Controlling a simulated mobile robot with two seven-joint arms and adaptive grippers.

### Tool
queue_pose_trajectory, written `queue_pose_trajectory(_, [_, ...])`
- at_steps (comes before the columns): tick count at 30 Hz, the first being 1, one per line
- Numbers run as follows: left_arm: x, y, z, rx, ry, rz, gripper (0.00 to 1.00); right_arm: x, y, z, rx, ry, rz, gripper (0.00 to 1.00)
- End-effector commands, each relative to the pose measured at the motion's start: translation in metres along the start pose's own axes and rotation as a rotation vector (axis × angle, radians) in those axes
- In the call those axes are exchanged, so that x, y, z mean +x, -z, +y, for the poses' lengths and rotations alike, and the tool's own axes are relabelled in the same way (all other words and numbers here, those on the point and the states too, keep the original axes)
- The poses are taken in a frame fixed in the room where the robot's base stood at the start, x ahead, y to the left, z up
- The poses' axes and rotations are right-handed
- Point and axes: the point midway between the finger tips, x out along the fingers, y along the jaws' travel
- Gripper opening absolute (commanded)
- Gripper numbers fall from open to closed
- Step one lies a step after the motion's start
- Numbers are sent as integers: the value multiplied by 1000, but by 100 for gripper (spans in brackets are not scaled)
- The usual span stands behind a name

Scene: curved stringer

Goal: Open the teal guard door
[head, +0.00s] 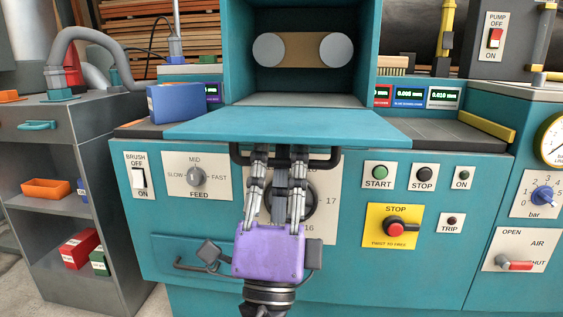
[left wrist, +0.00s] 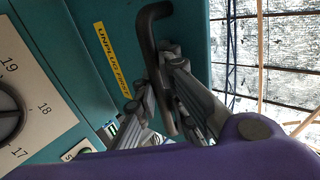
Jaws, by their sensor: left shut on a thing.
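The teal guard door (head: 285,127) is folded down and lies about flat, sticking out in front of the machine's opening in the head view. A dark bar handle (head: 238,157) hangs at its front edge. My left gripper (head: 278,155), with its purple body, reaches up from below and is shut on this handle. In the left wrist view the fingers (left wrist: 165,90) close around the handle (left wrist: 150,45), partly hiding its lower part. My right gripper is not in view.
Behind the door, the open housing shows a sanding belt (head: 303,50) between two rollers. A blue box (head: 177,103) stands on the ledge left of the door. The front panel has a feed knob (head: 197,176) and a red stop button (head: 395,229) beside my gripper.

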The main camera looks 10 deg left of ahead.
Motion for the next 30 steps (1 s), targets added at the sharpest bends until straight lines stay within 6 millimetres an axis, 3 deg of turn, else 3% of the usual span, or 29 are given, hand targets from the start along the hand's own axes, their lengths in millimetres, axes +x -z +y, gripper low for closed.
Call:
queue_pose_trajectory(7, [0,1,-6,4,10,1,0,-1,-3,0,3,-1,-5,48])
queue_pose_trajectory(8, [0,1,-6,4,10,1,10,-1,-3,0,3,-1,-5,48])
queue_pose_trajectory(10, [0,1,-6,3,10,1,18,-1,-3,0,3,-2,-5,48])
queue_pose_trajectory(26, [0,0,-3,0,4,0,18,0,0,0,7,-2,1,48])
queue_pose_trajectory(30, [-10,0,-2,4,3,1,18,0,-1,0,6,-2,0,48])
